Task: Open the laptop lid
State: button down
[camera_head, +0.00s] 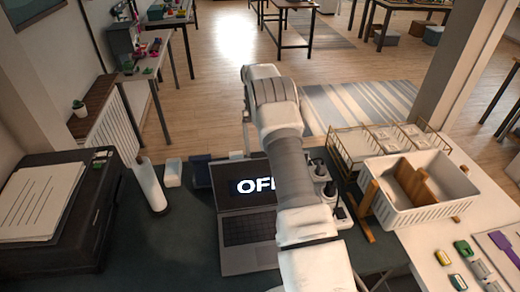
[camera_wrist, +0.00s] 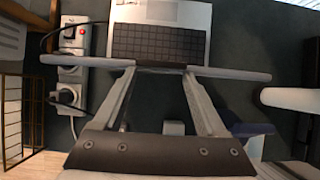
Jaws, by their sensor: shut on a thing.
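The grey laptop (camera_head: 248,228) stands on the dark tabletop in the head view, its keyboard facing up. Its lid (camera_head: 222,174) is raised and its screen shows white letters, partly covered by my arm. In the wrist view the keyboard (camera_wrist: 160,42) lies beyond the lid, which shows nearly edge-on as a long grey bar (camera_wrist: 85,61). My gripper (camera_wrist: 160,67) is shut on the middle of the lid's upper edge. In the head view my forearm hides the gripper and the right side of the laptop.
A power strip (camera_wrist: 70,72) with plugs lies beside the laptop. A white paper roll (camera_head: 151,185) stands to its left, near a black printer (camera_head: 88,222). A white basket (camera_head: 425,208) and a wire rack (camera_head: 344,152) stand to the right. Some dark tabletop left of the laptop is clear.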

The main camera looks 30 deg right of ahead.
jog(key=shift+w+d+f, duration=0.2)
jog(key=shift+w+f, duration=0.3)
jog(key=shift+w, duration=0.3)
grip_release()
jog(key=shift+f, duration=0.1)
jog(key=s+d+r+b, duration=0.3)
jog(key=s+d+r, duration=0.4)
jog(key=r, duration=0.4)
jog(key=shift+s+d+r, duration=0.4)
jog(key=shift+s, duration=0.2)
